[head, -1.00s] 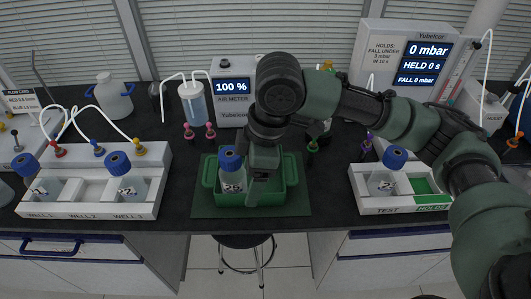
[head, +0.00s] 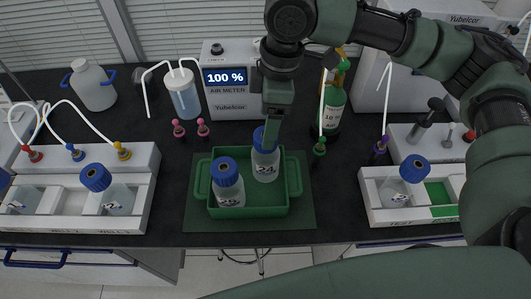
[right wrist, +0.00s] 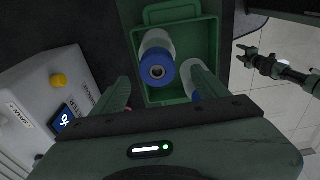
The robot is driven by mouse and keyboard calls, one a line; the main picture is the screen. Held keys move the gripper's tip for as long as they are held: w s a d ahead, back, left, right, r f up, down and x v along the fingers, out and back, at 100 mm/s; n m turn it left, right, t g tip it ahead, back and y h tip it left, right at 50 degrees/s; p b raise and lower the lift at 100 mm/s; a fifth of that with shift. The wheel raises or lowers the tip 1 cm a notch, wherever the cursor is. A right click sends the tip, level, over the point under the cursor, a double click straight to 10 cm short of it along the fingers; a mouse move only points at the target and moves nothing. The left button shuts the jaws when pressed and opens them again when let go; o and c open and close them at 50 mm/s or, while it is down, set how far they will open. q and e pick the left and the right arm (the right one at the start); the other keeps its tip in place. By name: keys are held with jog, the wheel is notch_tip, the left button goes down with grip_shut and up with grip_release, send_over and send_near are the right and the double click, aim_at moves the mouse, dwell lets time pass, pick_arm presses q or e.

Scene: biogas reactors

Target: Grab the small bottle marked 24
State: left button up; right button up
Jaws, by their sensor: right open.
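Two small bottles with blue caps stand in the green tray in the head view. One bottle (head: 228,192) is at the left front. The other bottle (head: 265,166) is further right and back. Both carry dark number marks too small for me to read surely. My right gripper (head: 272,135) is open, just above and behind the right bottle's cap. In the right wrist view, one capped bottle (right wrist: 157,65) shows between the open fingers, and the other is partly hidden behind the right finger. My left gripper (right wrist: 244,54) seems to show small at the upper right there.
The green tray (head: 247,211) sits on a green mat on the dark bench. A well rack (head: 75,223) is at the left, and a test stand (head: 385,218) with a capped bottle is at the right.

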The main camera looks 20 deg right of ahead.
aim_at(266, 157)
notch_tip(266, 157, down, 2)
jog(key=shift+a+f+p, duration=0.1)
jog(key=shift+p, duration=0.2)
jog(key=f, duration=0.2)
jog(key=shift+w+f, duration=0.25)
jog(key=shift+f, duration=0.35)
jog(key=shift+a, duration=0.1)
jog(key=c, duration=1.5)
pick_arm(q)
jog(key=shift+s+a+r, duration=0.15)
jog(key=shift+s+r, duration=0.15)
jog(key=shift+r, duration=0.25)
pick_arm(e)
grip_shut()
